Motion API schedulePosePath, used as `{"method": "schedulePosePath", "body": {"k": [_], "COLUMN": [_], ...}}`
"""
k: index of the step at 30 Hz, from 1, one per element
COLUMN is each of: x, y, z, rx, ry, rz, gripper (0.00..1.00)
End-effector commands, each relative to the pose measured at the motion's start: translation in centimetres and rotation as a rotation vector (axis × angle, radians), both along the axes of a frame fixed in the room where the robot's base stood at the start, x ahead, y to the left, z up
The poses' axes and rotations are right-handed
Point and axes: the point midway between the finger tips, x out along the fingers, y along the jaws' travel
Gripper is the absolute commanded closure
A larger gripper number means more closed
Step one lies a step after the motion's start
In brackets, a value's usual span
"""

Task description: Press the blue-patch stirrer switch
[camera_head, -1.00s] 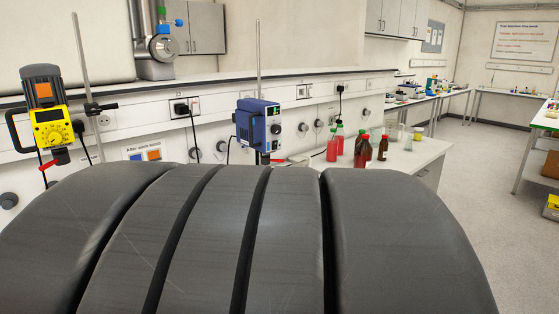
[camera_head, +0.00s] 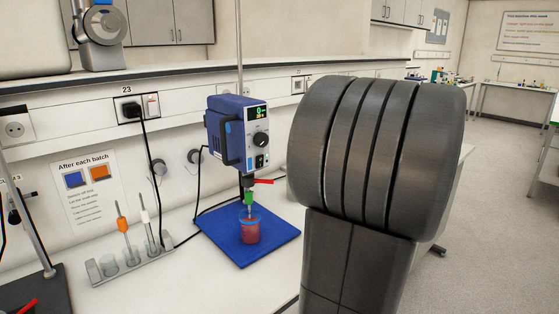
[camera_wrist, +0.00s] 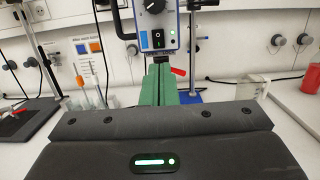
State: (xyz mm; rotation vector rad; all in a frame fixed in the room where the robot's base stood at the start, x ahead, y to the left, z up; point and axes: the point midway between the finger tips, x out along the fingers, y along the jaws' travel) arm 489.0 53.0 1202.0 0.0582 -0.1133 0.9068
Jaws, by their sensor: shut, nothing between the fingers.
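The blue stirrer (camera_head: 229,125) hangs on a rod above a beaker of red liquid (camera_head: 249,230). Its front has a lit display, a black knob (camera_head: 261,139) and, below, a small switch (camera_head: 262,160). I cannot tell the gap. The head view hides the fingers behind my arm.
A notice (camera_head: 88,185) and sockets line the wall. A second stand (camera_head: 35,235) is at far left.

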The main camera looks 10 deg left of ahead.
Motion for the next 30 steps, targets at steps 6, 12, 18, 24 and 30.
{"method": "schedulePosePath", "body": {"k": [6,12,18,24,30], "x": [0.0,0.3,1.8,4.1,6.3], "y": [0.0,0.4,2.4,5.4,8.3], "z": [0.0,0.1,0.5,1.0,1.4], "rx": [0.000,-0.001,0.000,-0.001,-0.002], "ry": [0.000,0.001,0.002,0.002,0.003], "rz": [0.000,0.001,0.005,0.005,0.005], "gripper": [1.00,1.00,1.00,1.00,1.00]}}
